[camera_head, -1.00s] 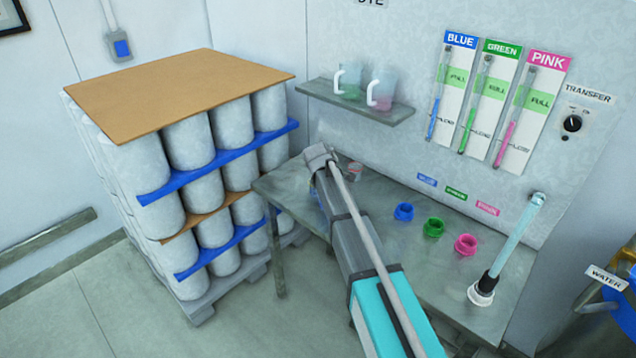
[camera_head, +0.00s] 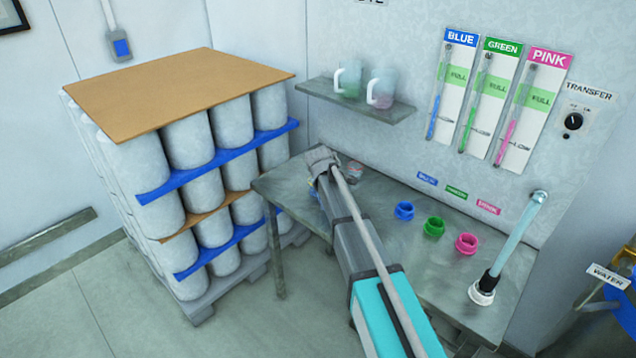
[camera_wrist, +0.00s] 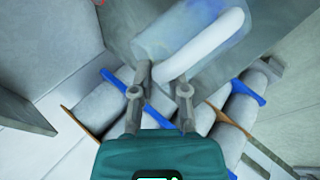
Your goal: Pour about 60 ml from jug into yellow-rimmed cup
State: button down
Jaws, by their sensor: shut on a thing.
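My gripper (camera_wrist: 166,86) is shut on the white handle of a clear jug (camera_wrist: 176,36) in the wrist view. The jug is tilted, lying across the top of that view, with a bluish tint inside. In the head view my own arm hides the jug and the fingers. A small clear cup (camera_head: 355,172) stands on the metal table (camera_head: 385,212), just right of my wrist. It has some reddish colour; I cannot make out a yellow rim. Whether any liquid is leaving the jug cannot be seen.
Two more jugs, one greenish (camera_head: 348,80) and one pinkish (camera_head: 382,88), stand on the wall shelf (camera_head: 330,92). Blue (camera_head: 404,211), green (camera_head: 434,226) and pink (camera_head: 466,243) collars sit on the table. A pallet stack of drums (camera_head: 190,150) stands left of the table.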

jog(key=shift+s+d+f+m+t+y+b, duration=0.15)
jog(key=shift+s+d+t+b, duration=0.1)
jog(key=shift+s+t+b, duration=0.25)
jog(key=shift+s+d+f+m+t+y+b, duration=0.1)
jog(key=shift+s+d+f+t+b, duration=0.2)
jog(key=shift+s+b, duration=0.35)
jog(key=shift+s+d+f+m+t+y+b, duration=0.15)
jog(key=shift+s+d+t+b, duration=0.1)
jog(key=shift+s+t+b, duration=0.3)
jog(key=s+b, duration=0.1)
jog(key=d+t+b, duration=0.1)
jog(key=shift+s+f+t+b, duration=0.25)
jog(key=shift+s+f+b, duration=0.05)
jog(key=shift+s+b, duration=0.1)
jog(key=s+f+t+b, duration=0.1)
jog(key=b, duration=0.1)
jog(key=s+d+t+y+b, duration=0.1)
jog(key=b, duration=0.2)
jog(key=s+f+m+t+b, duration=0.1)
jog(key=b, duration=0.2)
jog(key=shift+s+d+f, duration=0.15)
jog(key=shift+d+f, duration=0.1)
jog(key=shift+f, duration=0.1)
jog(key=shift+t, duration=0.3)
jog(key=shift+r, duration=0.15)
